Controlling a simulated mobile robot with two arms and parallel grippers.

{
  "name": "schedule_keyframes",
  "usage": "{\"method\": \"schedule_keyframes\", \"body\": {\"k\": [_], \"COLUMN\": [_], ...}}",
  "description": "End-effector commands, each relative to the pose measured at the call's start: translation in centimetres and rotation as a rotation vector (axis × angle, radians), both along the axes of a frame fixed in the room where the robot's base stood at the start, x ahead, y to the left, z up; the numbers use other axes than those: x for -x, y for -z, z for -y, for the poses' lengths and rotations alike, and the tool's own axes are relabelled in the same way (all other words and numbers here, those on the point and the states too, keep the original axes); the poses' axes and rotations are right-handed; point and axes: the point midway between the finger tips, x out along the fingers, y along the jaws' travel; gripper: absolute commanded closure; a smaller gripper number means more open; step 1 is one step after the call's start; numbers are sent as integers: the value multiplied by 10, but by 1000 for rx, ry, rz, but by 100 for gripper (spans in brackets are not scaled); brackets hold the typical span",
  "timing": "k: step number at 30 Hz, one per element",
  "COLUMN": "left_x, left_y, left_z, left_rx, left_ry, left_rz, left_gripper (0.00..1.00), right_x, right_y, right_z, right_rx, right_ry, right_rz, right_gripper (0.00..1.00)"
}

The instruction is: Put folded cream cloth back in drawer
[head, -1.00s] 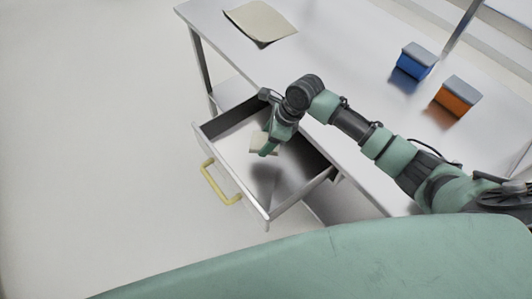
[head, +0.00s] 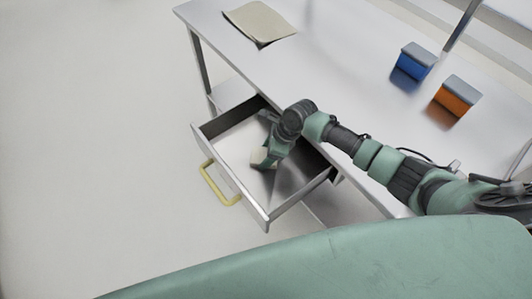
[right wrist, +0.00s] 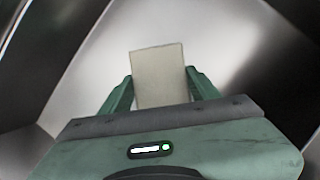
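The folded cream cloth (head: 257,157) is a small pale block inside the open drawer (head: 235,185), which has a yellow handle. My right gripper (head: 264,160) reaches down into the drawer with the cloth at its fingertips. In the right wrist view the cloth (right wrist: 159,76) fills the space between the two green fingers (right wrist: 160,88), which close on its side edges. Metal drawer surfaces lie around it; whether the cloth touches the drawer floor I cannot tell. My left gripper is out of view.
A steel table (head: 335,55) stands above and behind the drawer. On it lie a flat beige sheet (head: 260,22), a blue box (head: 412,66) and an orange box (head: 455,98). The table edge runs close beside my right arm. The floor at left is clear.

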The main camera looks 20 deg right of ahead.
Motion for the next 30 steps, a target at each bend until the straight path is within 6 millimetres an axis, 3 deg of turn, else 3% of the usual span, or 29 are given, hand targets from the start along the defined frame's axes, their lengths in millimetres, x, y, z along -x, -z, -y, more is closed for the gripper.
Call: {"method": "schedule_keyframes", "body": {"k": [1,2,3,14,30], "left_x": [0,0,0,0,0], "left_y": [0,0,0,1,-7], "left_z": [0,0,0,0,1], "left_rx": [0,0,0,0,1], "left_ry": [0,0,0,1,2], "left_rz": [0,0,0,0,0], "left_gripper": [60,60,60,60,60], "right_x": [0,0,0,0,16], "right_y": [0,0,0,-4,-97], "right_z": [0,0,0,1,35], "right_rx": [0,0,0,1,0], "right_ry": [0,0,0,-1,1], "right_rz": [0,0,0,1,2], "right_gripper": [28,20,17,17,17]}}
